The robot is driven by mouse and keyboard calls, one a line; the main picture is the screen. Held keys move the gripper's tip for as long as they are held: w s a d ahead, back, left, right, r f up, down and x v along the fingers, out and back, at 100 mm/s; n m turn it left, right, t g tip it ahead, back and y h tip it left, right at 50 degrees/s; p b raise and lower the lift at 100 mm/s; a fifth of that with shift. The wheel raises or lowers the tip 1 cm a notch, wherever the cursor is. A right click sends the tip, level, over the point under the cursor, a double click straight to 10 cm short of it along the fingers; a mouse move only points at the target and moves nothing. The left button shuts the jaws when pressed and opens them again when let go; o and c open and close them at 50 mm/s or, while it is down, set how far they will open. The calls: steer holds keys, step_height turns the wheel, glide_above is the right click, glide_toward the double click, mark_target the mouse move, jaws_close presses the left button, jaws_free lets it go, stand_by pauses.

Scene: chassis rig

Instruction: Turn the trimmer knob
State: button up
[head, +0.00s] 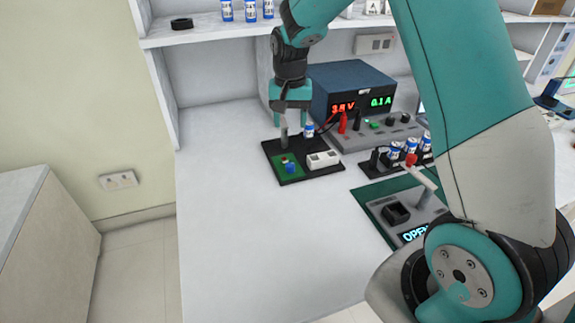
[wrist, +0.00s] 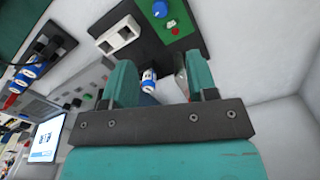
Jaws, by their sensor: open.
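The trimmer knob (head: 291,168) is a small blue knob on a green patch of a black board (head: 307,177). In the wrist view, the knob (wrist: 160,9) is at the top edge, beyond the fingertips. My gripper (head: 292,121) is above the rear of the board, pointing down, apart from the knob. In the wrist view, my gripper (wrist: 160,75) has two teal fingers spread wide. A blue-and-white cylinder (wrist: 149,78) shows between them in the picture; I cannot tell its distance from them. Nothing is visibly held.
A white socket block (head: 322,160) is right of the knob. A power supply (head: 352,88) with lit red and green digits stands behind. A device (head: 414,210) with a lit "OPEN" display is at right. The bench (head: 225,200) left of the board is clear.

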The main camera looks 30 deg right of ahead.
mark_target(291, 164)
step_height(291, 164, down, 14)
steer(key=shift+s+f, duration=0.1)
steer(key=shift+f, duration=0.1)
